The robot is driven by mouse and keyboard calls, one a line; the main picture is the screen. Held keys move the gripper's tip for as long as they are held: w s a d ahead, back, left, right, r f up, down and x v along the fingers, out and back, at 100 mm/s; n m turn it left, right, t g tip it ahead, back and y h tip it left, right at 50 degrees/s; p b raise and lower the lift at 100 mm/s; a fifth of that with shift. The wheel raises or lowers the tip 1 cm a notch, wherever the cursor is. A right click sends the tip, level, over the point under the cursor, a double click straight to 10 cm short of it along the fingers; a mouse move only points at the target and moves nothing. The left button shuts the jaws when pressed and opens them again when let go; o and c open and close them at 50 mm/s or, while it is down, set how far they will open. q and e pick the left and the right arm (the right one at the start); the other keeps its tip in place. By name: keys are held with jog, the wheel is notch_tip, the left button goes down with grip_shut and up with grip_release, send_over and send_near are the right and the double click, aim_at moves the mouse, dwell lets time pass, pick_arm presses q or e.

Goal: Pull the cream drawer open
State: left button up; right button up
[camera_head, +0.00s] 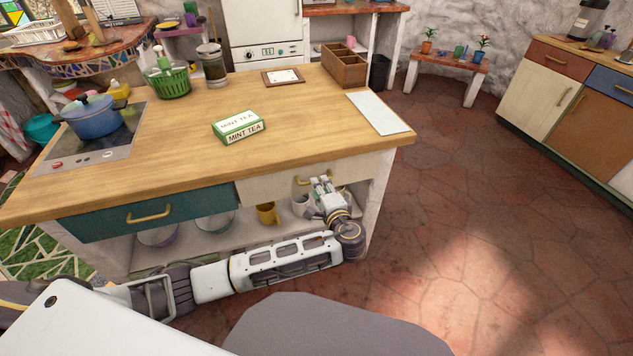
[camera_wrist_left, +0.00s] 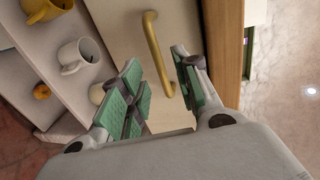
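The cream drawer (camera_head: 268,189) is at the right of the wooden island's front and looks shut. Its brass handle (camera_head: 302,181) is partly hidden by my left gripper (camera_head: 322,186), which is just in front of the drawer. In the left wrist view, the cream front (camera_wrist_left: 122,28) and brass handle (camera_wrist_left: 153,40) are ahead. My left gripper (camera_wrist_left: 156,68) is open there, its green-padded fingers spread to either side of the handle's lower part. I cannot tell whether a pad touches the handle. My right gripper is not in view.
A teal drawer (camera_head: 150,211) is to the left of the cream one. Below is an open shelf with a yellow mug (camera_head: 267,213) and a white mug (camera_wrist_left: 77,55). The countertop edge overhangs the drawers. A mint tea box (camera_head: 238,126) lies on top. The floor to the right is clear.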

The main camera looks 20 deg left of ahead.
pick_arm(q)
jog(key=x, duration=0.4)
jog(key=shift+w+a, duration=0.1)
jog(key=shift+w+f, duration=0.1)
jog(key=shift+w, duration=0.05)
jog(key=shift+a, duration=0.1)
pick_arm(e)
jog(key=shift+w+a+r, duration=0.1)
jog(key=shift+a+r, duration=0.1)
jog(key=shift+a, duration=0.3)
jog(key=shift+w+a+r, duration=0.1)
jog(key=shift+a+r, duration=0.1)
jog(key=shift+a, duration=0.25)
